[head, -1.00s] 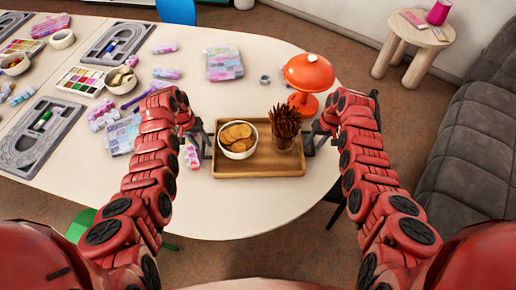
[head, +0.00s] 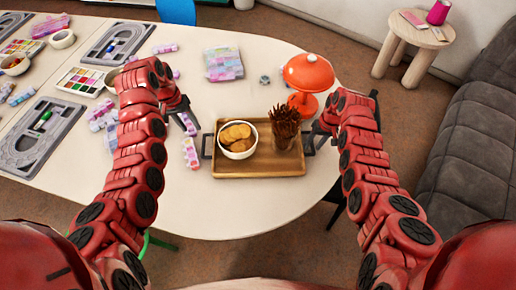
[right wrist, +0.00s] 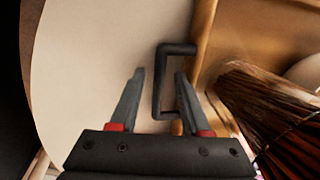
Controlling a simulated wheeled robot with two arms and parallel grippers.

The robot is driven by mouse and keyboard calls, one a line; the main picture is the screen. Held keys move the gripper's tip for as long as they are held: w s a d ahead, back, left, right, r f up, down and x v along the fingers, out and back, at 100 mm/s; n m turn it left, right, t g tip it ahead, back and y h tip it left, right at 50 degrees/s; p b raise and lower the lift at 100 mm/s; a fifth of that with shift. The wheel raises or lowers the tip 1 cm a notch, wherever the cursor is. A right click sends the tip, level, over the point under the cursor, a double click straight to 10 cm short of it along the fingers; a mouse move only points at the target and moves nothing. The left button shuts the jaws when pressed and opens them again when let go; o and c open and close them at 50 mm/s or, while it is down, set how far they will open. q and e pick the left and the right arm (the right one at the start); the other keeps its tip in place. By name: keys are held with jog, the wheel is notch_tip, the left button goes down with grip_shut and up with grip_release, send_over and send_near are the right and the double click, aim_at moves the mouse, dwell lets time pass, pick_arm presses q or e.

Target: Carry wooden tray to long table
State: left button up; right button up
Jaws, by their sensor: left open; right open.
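The wooden tray (head: 262,170) lies on the long table near its rounded end. It holds a white bowl of round biscuits (head: 237,138) and a glass with a dark brown bristly bunch (head: 285,128). My left gripper (head: 191,112) is open and empty, up and left of the tray, apart from its dark left handle (head: 207,146). My right gripper (head: 316,136) is open at the tray's right handle. In the right wrist view, the black handle (right wrist: 158,85) has its outer bar between the open fingers (right wrist: 160,78); I cannot tell whether they touch it.
An orange lamp (head: 307,80) stands just behind the tray's right side. Pink and purple bead pieces (head: 190,153) lie left of the tray, and a bead box (head: 224,64) is farther back. A grey sofa (head: 478,130) and round stool (head: 419,32) are at the right.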

notch_tip(320, 180, up, 12)
jog(key=d, duration=0.2)
jog(key=shift+d, duration=0.15)
jog(key=shift+f, duration=0.1)
jog(key=shift+f, duration=0.1)
dwell(0.6)
